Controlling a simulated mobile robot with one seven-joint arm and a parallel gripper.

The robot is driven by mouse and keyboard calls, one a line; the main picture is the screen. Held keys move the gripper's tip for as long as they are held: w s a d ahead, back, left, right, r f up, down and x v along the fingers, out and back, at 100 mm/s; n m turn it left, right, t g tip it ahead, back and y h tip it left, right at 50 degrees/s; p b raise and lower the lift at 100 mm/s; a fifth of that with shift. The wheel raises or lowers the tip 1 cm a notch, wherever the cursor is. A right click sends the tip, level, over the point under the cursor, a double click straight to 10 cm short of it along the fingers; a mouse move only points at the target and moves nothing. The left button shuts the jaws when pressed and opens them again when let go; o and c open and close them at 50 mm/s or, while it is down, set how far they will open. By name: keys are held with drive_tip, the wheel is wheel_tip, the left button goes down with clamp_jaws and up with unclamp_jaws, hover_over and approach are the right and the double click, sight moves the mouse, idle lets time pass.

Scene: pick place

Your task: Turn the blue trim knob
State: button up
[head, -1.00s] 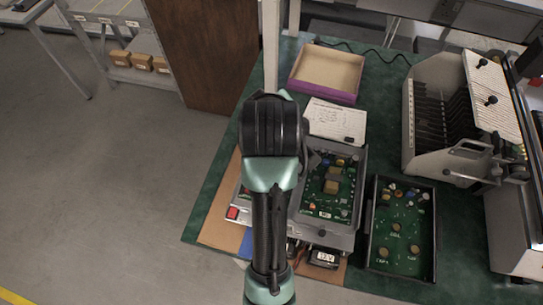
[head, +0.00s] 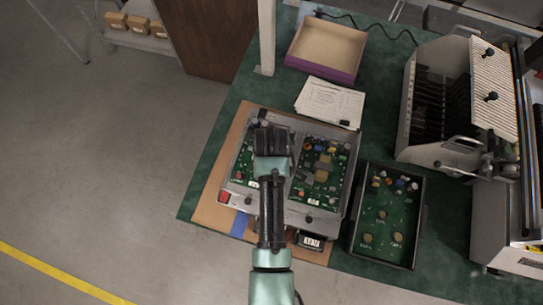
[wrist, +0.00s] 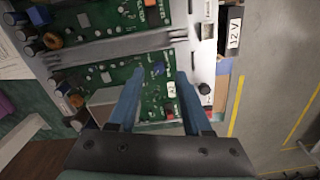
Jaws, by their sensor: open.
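A small blue part (wrist: 158,69), which looks like the trim knob, sits on a green circuit board (wrist: 150,92) in the wrist view. My gripper (wrist: 158,77) is open above this board, its two blue-grey fingers apart with the blue part between or just beyond their tips. I cannot tell the height left between tips and board. In the head view my wrist covers much of the left board (head: 246,163) in the grey fixture (head: 292,211); the blue part is hidden there.
A second board (head: 320,172) sits at the right in the fixture. A black tray with a board (head: 385,215), a slotted rack (head: 440,100), papers (head: 328,102) and a purple-sided box (head: 326,48) stand around. A black 12 V block (head: 312,242) is at the fixture's front.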

drive_tip(key=shift+f, duration=1.15)
clamp_jaws()
